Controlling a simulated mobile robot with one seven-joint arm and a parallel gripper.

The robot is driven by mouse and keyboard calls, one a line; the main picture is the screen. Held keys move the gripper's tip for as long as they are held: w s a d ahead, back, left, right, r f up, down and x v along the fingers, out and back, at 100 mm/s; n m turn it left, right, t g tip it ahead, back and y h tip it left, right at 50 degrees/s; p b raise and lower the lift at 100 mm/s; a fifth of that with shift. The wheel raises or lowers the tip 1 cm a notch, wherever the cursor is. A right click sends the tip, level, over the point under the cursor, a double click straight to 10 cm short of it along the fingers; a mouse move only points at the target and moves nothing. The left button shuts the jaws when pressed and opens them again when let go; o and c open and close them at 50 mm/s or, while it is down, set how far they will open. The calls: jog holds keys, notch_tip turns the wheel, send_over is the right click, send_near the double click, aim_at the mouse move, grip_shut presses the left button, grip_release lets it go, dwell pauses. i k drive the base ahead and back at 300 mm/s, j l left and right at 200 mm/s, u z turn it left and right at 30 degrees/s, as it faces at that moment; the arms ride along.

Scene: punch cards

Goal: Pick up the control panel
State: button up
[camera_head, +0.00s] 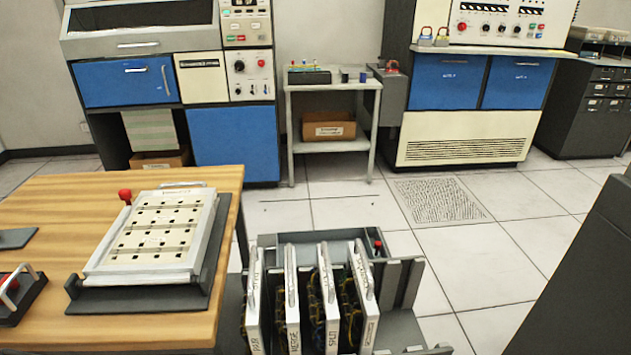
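Several upright panels with pale frames, handles and wiring stand side by side in a grey rack (405,325) at the bottom centre. Which one is the control panel I cannot tell. The leftmost panel (253,310) seems to read PAIR, the second panel (291,300) MERGE, and the third panel (329,300) perhaps SPLIT. The label of the rightmost panel (365,295) is too small to read. The lower parts of the panels are cut off by the frame. My gripper is not in view.
A wooden table (60,190) at left holds a pale slotted plate (155,235) on a dark base with a red knob. A small grey table (335,85), blue-doored machines (235,140) and a right-hand console (450,80) stand behind. Tiled floor (480,260) is open right of the rack.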

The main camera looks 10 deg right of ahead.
aim_at(360, 313)
jog(key=z, duration=0.75)
jog(key=j+z, duration=0.2)
jog(key=z, duration=0.3)
jog(key=j+z, duration=0.15)
jog(key=z, duration=0.35)
jog(key=k+j, duration=0.1)
jog(key=j, duration=0.25)
jog(key=k+j, duration=0.1)
jog(key=j, duration=0.2)
jog(key=k+j, duration=0.1)
jog(key=j, duration=0.25)
